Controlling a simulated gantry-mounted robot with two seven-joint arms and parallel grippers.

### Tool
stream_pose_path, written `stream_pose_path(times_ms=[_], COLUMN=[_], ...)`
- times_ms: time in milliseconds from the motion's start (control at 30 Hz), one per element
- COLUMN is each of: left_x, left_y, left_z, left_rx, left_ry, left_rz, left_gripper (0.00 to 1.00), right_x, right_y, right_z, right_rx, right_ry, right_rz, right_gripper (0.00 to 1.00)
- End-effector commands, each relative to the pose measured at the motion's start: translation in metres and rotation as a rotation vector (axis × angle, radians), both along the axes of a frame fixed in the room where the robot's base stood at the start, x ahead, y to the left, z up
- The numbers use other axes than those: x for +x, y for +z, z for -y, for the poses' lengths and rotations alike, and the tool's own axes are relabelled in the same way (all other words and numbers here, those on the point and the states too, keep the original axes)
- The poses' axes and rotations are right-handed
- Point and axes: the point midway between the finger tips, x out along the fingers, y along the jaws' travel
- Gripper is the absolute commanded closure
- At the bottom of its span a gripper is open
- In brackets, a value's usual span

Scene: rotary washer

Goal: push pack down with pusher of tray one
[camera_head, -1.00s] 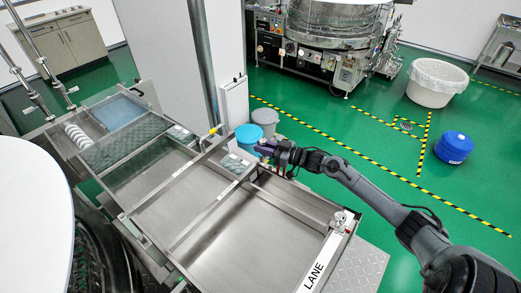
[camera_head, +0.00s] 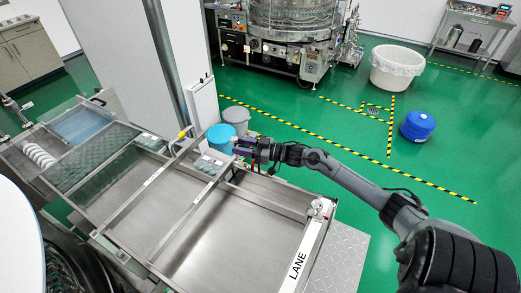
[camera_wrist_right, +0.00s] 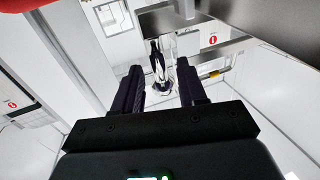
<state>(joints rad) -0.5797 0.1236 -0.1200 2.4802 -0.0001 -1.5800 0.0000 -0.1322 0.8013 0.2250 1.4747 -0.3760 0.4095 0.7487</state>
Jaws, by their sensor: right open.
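A metal tray (camera_head: 225,243) with lanes split by bars lies in the head view, with a label reading LANE at its near right. Small pale packs (camera_head: 211,161) sit at the far end of a middle lane. My right gripper (camera_head: 240,147) is just right of them, at the tray's far edge, open. In the right wrist view, its two dark fingers (camera_wrist_right: 160,88) stand apart with a shiny metal and clear part (camera_wrist_right: 158,60) beyond and between them. I cannot tell whether they touch it, or which part is the pusher. My left gripper is not in view.
Blue and grey bins (camera_head: 236,119) stand behind the tray, close to the right gripper. Patterned clear sheets (camera_head: 90,160) and white round items (camera_head: 38,156) lie at the left. A white tub (camera_head: 397,69) and a blue drum (camera_head: 418,126) stand on the green floor.

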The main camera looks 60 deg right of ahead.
Motion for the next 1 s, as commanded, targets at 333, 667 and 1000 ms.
stream_pose_path(times_ms=[333,667,1000], left_x=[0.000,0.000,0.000], left_y=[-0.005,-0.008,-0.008], left_z=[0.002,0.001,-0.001], left_rx=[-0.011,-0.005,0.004], left_ry=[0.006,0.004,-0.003], left_rz=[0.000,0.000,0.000], left_gripper=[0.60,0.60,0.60], right_x=[-0.051,-0.076,-0.078], right_y=[-0.002,0.000,0.000], right_z=[0.017,0.025,0.026], right_rx=[-0.001,0.001,0.000], right_ry=[0.000,0.001,0.001], right_rz=[-0.002,0.000,0.000], right_gripper=[0.59,0.59,0.59])
